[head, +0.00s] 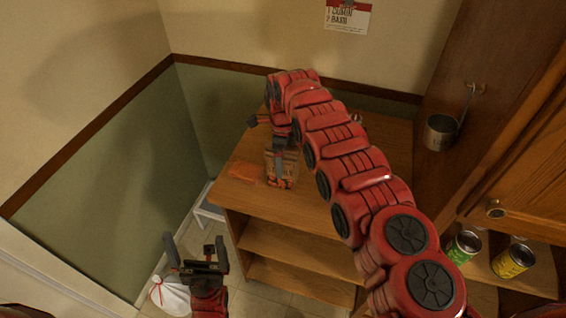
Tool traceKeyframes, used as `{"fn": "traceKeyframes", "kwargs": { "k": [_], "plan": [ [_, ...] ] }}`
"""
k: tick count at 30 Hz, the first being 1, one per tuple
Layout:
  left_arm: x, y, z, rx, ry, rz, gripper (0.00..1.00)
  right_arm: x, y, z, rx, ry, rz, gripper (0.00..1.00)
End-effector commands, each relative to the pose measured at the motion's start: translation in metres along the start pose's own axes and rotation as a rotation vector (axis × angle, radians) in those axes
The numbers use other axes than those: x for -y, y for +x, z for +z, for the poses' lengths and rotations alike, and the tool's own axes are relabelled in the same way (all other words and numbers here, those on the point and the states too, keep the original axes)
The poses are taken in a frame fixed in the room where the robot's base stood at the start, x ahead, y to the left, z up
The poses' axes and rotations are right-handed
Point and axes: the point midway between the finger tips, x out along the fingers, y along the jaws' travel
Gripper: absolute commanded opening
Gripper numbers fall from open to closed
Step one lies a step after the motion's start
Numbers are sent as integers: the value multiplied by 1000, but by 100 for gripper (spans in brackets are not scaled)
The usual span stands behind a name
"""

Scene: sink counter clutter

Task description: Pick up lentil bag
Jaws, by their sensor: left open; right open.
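A small brown and orange bag (283,172), which looks like the lentil bag, sits on the top of the wooden shelf unit (315,205); its print is too small to read. My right arm reaches across from the lower right, and my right gripper (281,152) points down at the bag's upper part. The gripper is open; its fingers overlap the bag in the picture, and I cannot tell whether they touch it. My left gripper (198,252) is open and empty at the lower left, in front of the shelf unit and apart from the bag.
A flat orange patch (244,173) lies left of the bag. A white bag (170,296) is on the floor. Green (463,248) and yellow (512,261) cans stand at the right below a cabinet. A metal cup (439,132) hangs at the right. My arm hides much of the shelf top.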

Motion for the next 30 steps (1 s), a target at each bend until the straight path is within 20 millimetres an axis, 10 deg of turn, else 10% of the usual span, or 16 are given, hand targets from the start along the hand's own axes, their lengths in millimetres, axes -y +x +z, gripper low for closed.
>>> {"fn": "traceKeyframes", "kwargs": {
  "k": [18,30],
  "plan": [
    [0,0,0,0,0,0,100,0,0,0,0,0,0,0],
    [0,-1,0,0,0,0,100,2,-2,-2,0,1,-1,0]
  ]
}}
